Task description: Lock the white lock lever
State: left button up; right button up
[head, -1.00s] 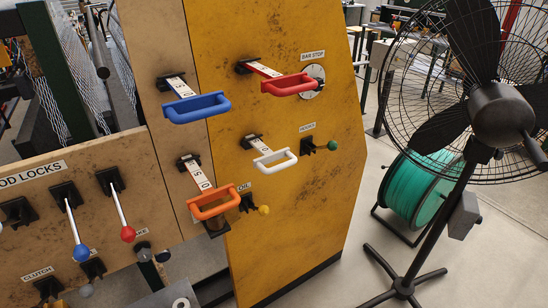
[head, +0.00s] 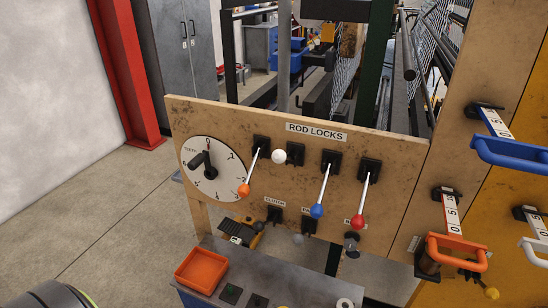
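The white lock lever (head: 278,157) is on the wooden panel (head: 390,140) under the ROD LOCKS label (head: 316,132), between the orange and blue levers. Its white knob sits level with its black mount (head: 295,153), just to the left of it; its rod is hardly visible, so it seems to stick out toward me. The orange lever (head: 245,189), blue lever (head: 317,210) and red lever (head: 358,221) slant downward from their mounts. Neither gripper shows in the head view.
A teeth dial (head: 212,168) is left of the levers. Below the panel is a grey console (head: 265,270) with an orange tray (head: 201,270). Blue (head: 515,152) and orange (head: 458,243) handles stick out on the right. Open floor lies at the left.

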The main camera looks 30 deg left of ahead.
aim_at(279, 156)
jog(key=u, duration=0.9)
